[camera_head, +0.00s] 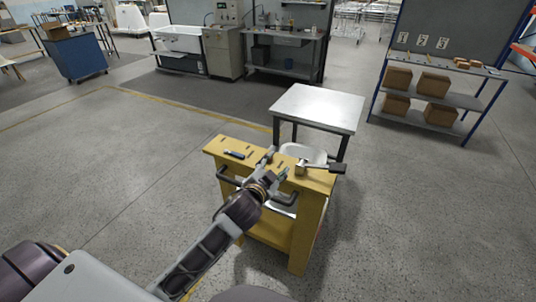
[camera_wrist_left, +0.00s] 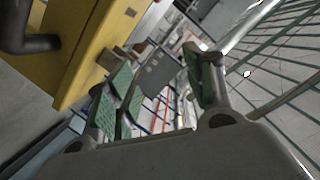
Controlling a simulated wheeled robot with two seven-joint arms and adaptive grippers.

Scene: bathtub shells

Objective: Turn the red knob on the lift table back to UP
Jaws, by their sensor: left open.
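The yellow table (camera_head: 222,147), which I take to be the lift table, stands in front of me with black handles on its front. I cannot make out a red knob in either view. My left gripper (camera_head: 276,166) is at the table's front edge, near its top, with its fingers pointing away from me. In the left wrist view the gripper (camera_wrist_left: 160,92) has its green-padded fingers apart and nothing held between them. The yellow table (camera_wrist_left: 84,45) fills the upper left there, beside the fingers, with a black handle (camera_wrist_left: 28,42). My right gripper is not in view.
On the yellow top lie a dark marker-like item (camera_head: 234,155) and a metal tool with a dark block (camera_head: 338,168). A white basin (camera_head: 306,152) and a metal-topped table (camera_head: 318,107) stand behind. A shelf with boxes (camera_head: 440,78) is at right. Floor at left is clear.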

